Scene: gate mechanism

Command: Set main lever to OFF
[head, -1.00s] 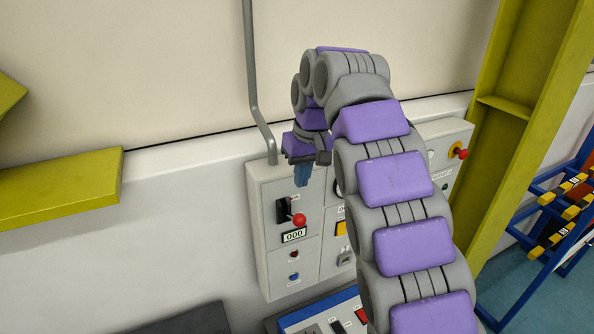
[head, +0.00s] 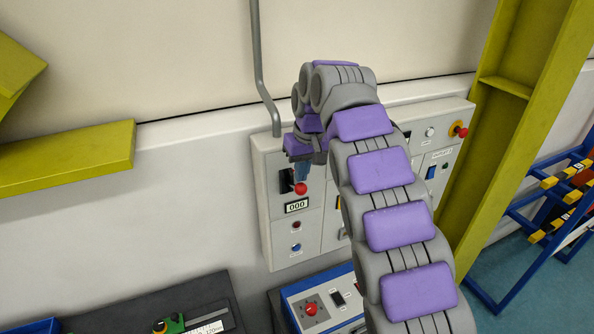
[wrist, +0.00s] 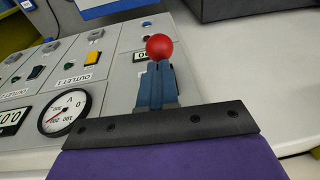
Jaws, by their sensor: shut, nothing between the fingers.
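The main lever is a red ball knob (head: 301,188) on a dark slotted mount (head: 285,181) at the upper left of the grey control panel (head: 281,244). My gripper (head: 301,176) has blue fingers pointing down, shut and empty, just above the knob in the head view. In the wrist view the red knob (wrist: 159,47) shows just beyond the shut fingertips (wrist: 155,68). I cannot tell whether they touch. My fingers and wrist partly cover the lever mount, and no ON or OFF marking is readable.
A display reading 000 (head: 296,206) sits below the lever, with small red and blue buttons under it. A voltage dial (wrist: 65,110) and outlet switches show in the wrist view. A lower console with a red knob (head: 311,309) stands below. A yellow beam (head: 500,130) rises at right.

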